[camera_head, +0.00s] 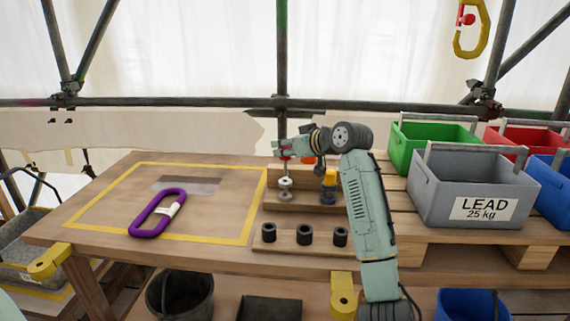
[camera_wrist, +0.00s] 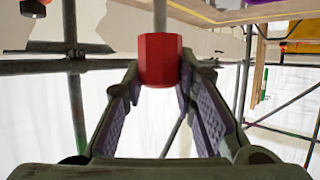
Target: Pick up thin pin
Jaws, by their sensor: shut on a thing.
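My gripper (camera_head: 288,149) is above the back step of a wooden rack, its fingers pointing left in the head view. It is shut on the thin pin's red faceted grip, which shows between the fingertips in the wrist view (camera_wrist: 160,60). A thin grey shaft runs out from the red part to the top edge of that view. In the head view only a small bit of red (camera_head: 287,156) shows at the fingertips. A silver spool-like piece (camera_head: 286,188) stands on the rack just below; whether it touches the pin I cannot tell.
A yellow-and-blue piece (camera_head: 329,186) stands on the wooden rack (camera_head: 305,196) close to my arm. Three black sleeves (camera_head: 305,235) stand in front. A purple carabiner (camera_head: 157,212) lies on the yellow-taped area at left. A grey LEAD bin (camera_head: 474,188) and other bins are at right.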

